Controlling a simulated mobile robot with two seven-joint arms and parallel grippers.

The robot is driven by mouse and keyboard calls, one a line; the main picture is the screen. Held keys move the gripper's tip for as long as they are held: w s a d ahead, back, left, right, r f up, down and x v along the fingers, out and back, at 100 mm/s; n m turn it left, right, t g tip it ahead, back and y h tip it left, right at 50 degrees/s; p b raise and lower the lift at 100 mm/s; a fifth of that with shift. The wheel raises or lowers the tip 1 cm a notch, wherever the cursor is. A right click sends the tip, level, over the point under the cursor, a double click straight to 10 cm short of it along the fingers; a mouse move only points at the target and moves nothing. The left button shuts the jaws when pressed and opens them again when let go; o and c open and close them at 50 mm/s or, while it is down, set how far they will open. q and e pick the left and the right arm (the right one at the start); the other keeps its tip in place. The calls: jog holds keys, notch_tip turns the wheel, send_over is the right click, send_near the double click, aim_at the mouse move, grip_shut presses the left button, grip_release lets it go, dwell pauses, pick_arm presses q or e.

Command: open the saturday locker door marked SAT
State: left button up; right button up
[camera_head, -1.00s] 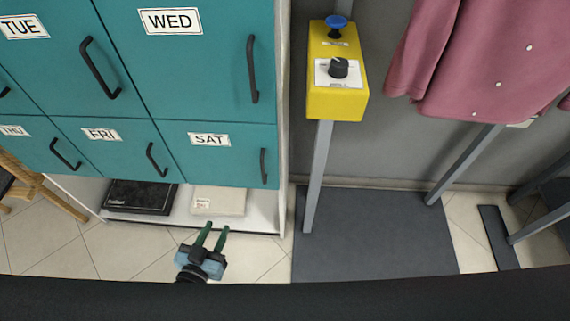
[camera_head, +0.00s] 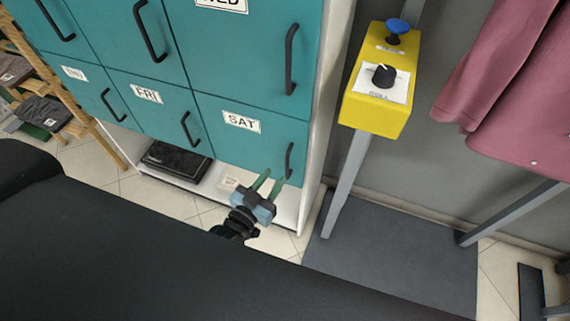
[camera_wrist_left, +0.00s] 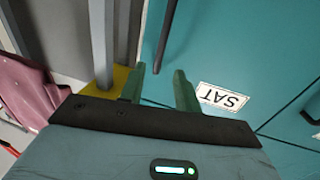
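The teal SAT door (camera_head: 249,131) is at the bottom right of the locker block and looks closed. Its white SAT label (camera_head: 241,121) is at the upper part, and its dark bar handle (camera_head: 290,160) runs upright near the right edge. My left gripper (camera_head: 269,182) has green fingers, apart and empty, just below and left of the handle in the head view. In the left wrist view the open fingers (camera_wrist_left: 157,84) point at the door, with the handle (camera_wrist_left: 165,36) just beyond and between them, not visibly gripped. The label (camera_wrist_left: 221,97) is right of them. My right gripper is not in view.
A yellow control box (camera_head: 379,85) on a grey post (camera_head: 348,178) stands right of the lockers. A dark mat (camera_head: 390,250) lies below it. A pink garment (camera_head: 515,85) hangs at right. A black box (camera_head: 176,160) lies on the white shelf under the lockers.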

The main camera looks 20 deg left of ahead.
pick_arm(q)
jog(key=x, duration=0.6)
jog(key=shift+d, duration=0.1)
grip_shut()
